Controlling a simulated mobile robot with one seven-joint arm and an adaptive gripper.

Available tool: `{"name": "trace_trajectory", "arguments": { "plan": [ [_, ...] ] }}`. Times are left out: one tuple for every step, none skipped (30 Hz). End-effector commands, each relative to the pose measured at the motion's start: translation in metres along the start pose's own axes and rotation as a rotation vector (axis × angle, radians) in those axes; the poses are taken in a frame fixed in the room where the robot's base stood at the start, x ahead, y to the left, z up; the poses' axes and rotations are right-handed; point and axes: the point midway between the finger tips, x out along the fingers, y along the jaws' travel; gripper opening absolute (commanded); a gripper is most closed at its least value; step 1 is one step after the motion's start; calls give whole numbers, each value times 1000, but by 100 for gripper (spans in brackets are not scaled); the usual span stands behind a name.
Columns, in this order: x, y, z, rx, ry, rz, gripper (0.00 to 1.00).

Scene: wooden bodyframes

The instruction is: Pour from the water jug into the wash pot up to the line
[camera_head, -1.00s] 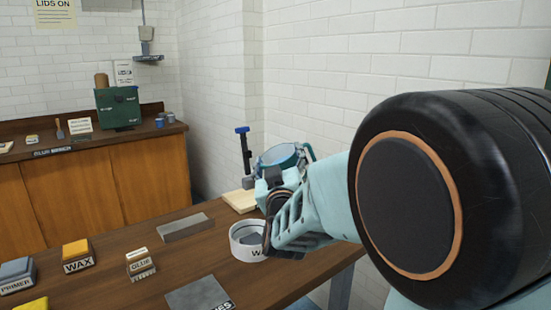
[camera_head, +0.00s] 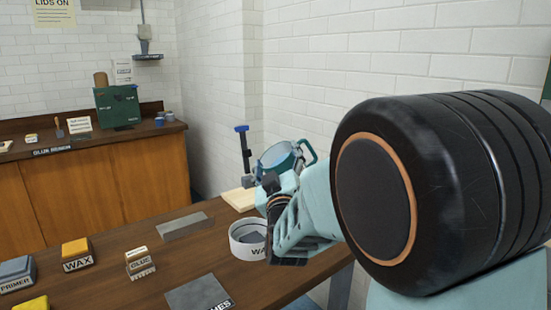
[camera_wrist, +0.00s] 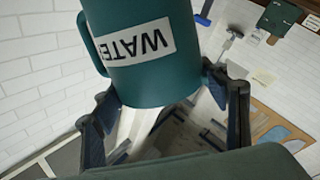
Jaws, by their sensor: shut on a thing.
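The teal water jug (camera_head: 283,156), with a white label reading WATER, is in my gripper above the bench's right end. It fills the top of the wrist view (camera_wrist: 150,82), its label upside down there. My gripper (camera_wrist: 163,92) is shut on the jug, with a dark finger on each side. In the head view my gripper (camera_head: 268,188) partly hides the jug.
Wax (camera_head: 76,250), primer (camera_head: 16,270) and glue (camera_head: 139,262) blocks stand on the left of the bench (camera_head: 110,290). Grey plates (camera_head: 198,292) lie nearer the pot. A blue-topped clamp (camera_head: 243,150) and a pale board (camera_head: 238,199) are behind it. A white wall is beyond.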

Motion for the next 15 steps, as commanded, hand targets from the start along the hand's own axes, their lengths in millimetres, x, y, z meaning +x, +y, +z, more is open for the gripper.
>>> {"name": "trace_trajectory", "arguments": {
  "plan": [
    [1,1,-3,-12,11,3,9],
    [0,1,-3,-20,14,3,9],
    [0,0,-3,-30,18,2,9],
    [0,0,-4,-37,20,2,9],
    [0,0,-4,-44,23,2,9],
    [0,0,-4,-53,27,3,9],
    [0,0,-4,-59,30,3,9],
    [0,0,-4,-65,32,4,9],
    [0,0,-4,-73,35,4,9],
    [0,0,-4,-79,37,4,9],
    [0,0,-4,-86,40,4,9],
    [0,0,-4,-95,44,3,9],
    [0,0,-5,-101,46,4,9],
    [0,-1,-5,-107,49,3,9],
    [0,-1,-5,-114,52,3,9]
  ]
}}
